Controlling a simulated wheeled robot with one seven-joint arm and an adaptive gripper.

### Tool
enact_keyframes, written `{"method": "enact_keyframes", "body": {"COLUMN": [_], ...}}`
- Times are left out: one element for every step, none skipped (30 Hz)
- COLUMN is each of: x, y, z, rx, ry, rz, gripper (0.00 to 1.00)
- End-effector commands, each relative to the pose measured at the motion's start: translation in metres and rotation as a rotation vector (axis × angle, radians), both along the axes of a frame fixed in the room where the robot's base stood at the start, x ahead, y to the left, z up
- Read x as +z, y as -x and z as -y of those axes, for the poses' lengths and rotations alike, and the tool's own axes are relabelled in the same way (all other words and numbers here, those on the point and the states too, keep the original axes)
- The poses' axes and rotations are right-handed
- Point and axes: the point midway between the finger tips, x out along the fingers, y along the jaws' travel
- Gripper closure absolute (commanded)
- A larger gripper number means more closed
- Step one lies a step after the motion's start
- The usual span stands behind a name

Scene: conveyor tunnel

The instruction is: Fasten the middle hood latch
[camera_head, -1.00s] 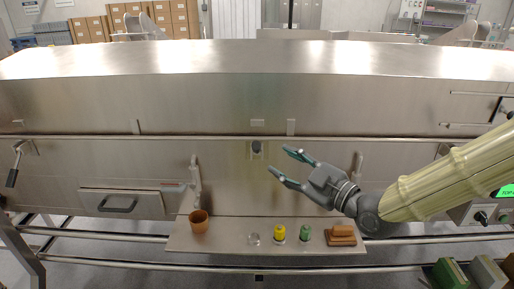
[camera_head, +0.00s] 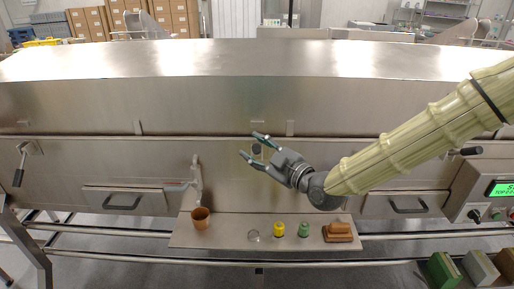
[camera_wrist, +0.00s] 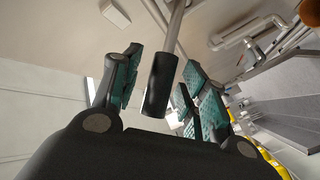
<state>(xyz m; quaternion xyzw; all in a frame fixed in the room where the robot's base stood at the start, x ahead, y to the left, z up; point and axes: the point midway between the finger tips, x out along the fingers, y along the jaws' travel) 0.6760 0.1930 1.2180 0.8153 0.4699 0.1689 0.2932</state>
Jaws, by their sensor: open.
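The middle hood latch (camera_head: 257,149) is on the front of the long steel hood (camera_head: 330,108), near its lower edge. In the head view its dark grip shows almost end-on, partly covered by my gripper (camera_head: 254,149). In the wrist view the latch's black cylindrical grip (camera_wrist: 161,84) on a grey rod lies between my spread fingers, with teal pads on both sides. My gripper is open; I cannot tell whether a pad touches the grip. The left latch (camera_head: 19,168) hangs tilted with its black grip low. The right latch (camera_head: 470,151) points sideways.
A shelf (camera_head: 225,237) below holds a brown cup (camera_head: 200,217), a clear dish, a yellow cap (camera_head: 278,229), a green cap (camera_head: 304,229) and a brown brush (camera_head: 340,228). A control box (camera_head: 485,195) is at the right.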

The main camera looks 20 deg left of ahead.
Motion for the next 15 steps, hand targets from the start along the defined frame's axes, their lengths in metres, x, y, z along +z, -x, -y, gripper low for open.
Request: {"method": "enact_keyframes", "body": {"x": [-0.0001, -0.0002, -0.0002, -0.0002, -0.0002, -0.0002, -0.0002, -0.0002, -0.0001, -0.0001, -0.0001, -0.0001, -0.0001, -0.0001, -0.0001], "y": [-0.0001, 0.0000, 0.0000, 0.0000, 0.0001, 0.0001, 0.0001, 0.0001, 0.0002, 0.0002, 0.0002, 0.0002, 0.0002, 0.0002, 0.0002], "z": [-0.0002, -0.0002, -0.0001, -0.0001, 0.0000, 0.0000, 0.0000, 0.0000, 0.0000, 0.0000, 0.0000, 0.0000, 0.0000, 0.0001, 0.0001], "rx": [0.000, 0.000, 0.000, 0.000, 0.000, 0.000, 0.000, 0.000, 0.000, 0.000, 0.000, 0.000, 0.000, 0.000, 0.000], "ry": [0.000, 0.000, 0.000, 0.000, 0.000, 0.000, 0.000, 0.000, 0.000, 0.000, 0.000, 0.000, 0.000, 0.000, 0.000], "rz": [0.000, 0.000, 0.000, 0.000, 0.000, 0.000, 0.000, 0.000, 0.000, 0.000, 0.000, 0.000, 0.000, 0.000, 0.000], "gripper": [0.57, 0.57, 0.57, 0.57, 0.57, 0.58, 0.64, 0.69, 0.77, 0.82, 0.88, 0.95, 1.00, 1.00, 1.00]}}
